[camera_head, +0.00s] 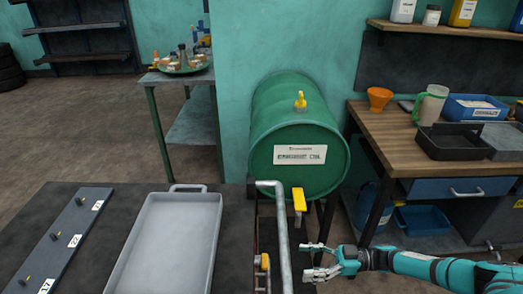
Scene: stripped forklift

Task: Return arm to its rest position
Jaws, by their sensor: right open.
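My right gripper (308,260) is at the lower middle of the head view, on a teal arm that comes in from the right. Its two grey fingers point left and stand apart, with nothing visible between them. It is just right of a grey bent pipe (283,240) and below a yellow tap handle (299,199); I cannot tell whether it touches the pipe. My left gripper is not in view.
A green drum (290,120) lies behind the pipe. A wooden workbench (393,141) with bins stands at right. A grey tray (170,243) and a numbered strip (66,237) lie on the dark table at left. A small yellow fitting (263,262) is near the pipe's base.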

